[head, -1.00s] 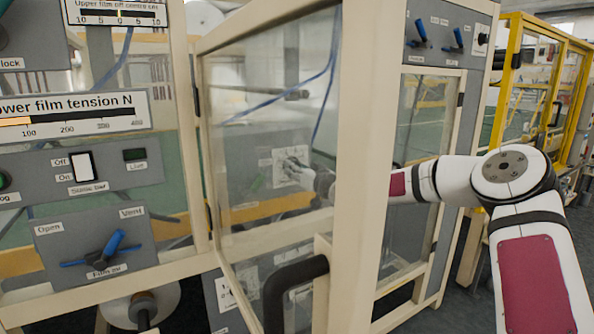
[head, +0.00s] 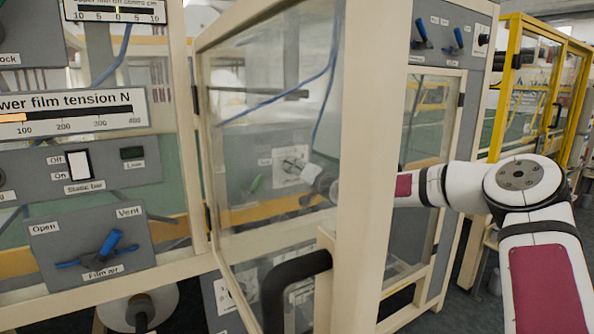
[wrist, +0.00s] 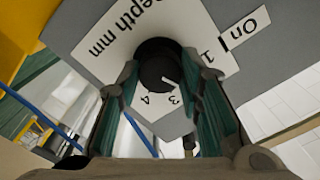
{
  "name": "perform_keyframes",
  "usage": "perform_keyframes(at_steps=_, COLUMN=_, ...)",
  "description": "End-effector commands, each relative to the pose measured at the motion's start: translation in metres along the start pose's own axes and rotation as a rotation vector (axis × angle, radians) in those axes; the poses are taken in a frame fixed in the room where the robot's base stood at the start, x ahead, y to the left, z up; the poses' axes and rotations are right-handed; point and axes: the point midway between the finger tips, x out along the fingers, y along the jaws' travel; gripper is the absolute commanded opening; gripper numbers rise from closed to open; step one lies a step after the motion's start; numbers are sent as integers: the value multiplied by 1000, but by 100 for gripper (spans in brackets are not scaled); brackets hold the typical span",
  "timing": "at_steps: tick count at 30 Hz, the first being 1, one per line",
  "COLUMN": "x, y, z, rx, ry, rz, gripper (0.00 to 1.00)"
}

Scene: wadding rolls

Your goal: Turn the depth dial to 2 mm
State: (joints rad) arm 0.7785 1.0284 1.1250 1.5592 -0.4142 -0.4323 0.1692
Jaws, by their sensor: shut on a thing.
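The depth dial (wrist: 157,72) is a round black knob with a white pointer line, on a white "Depth mm" plate (wrist: 105,52) that appears upside down in the wrist view. The numbers 1, 3 and 4 show; the 2 is not visible, the right finger covering the scale between 1 and 3. The pointer line slants to the lower right, between 3 and 1. My gripper (wrist: 159,68) is shut on the dial, one finger on each side. In the head view my gripper (head: 311,170) is seen through the clear door, at the white dial plate (head: 291,168).
The framed clear door (head: 362,180) with its black handle (head: 290,285) stands between the head camera and my gripper. An "On" label (wrist: 245,28) lies beside the dial plate. A blue cable (wrist: 40,125) runs at the left of the wrist view.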

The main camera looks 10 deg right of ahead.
Motion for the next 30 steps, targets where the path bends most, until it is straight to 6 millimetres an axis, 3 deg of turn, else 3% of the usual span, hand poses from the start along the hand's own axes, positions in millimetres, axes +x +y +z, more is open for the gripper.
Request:
perform_keyframes(at_steps=12, x=0, y=0, z=0, rx=8, ry=-1, rz=0, gripper=5)
perform_keyframes(at_steps=13, x=0, y=0, z=0, rx=8, ry=-1, rz=0, gripper=35)
perform_keyframes(at_steps=15, x=0, y=0, z=0, rx=8, ry=-1, rz=0, gripper=51)
perform_keyframes(at_steps=16, x=0, y=0, z=0, rx=8, ry=-1, rz=0, gripper=54)
perform_keyframes(at_steps=26, x=-2, y=0, z=0, rx=7, ry=0, rz=0, gripper=54)
perform_keyframes(at_steps=30, x=-14, y=1, z=-1, rx=6, ry=1, rz=1, gripper=54)
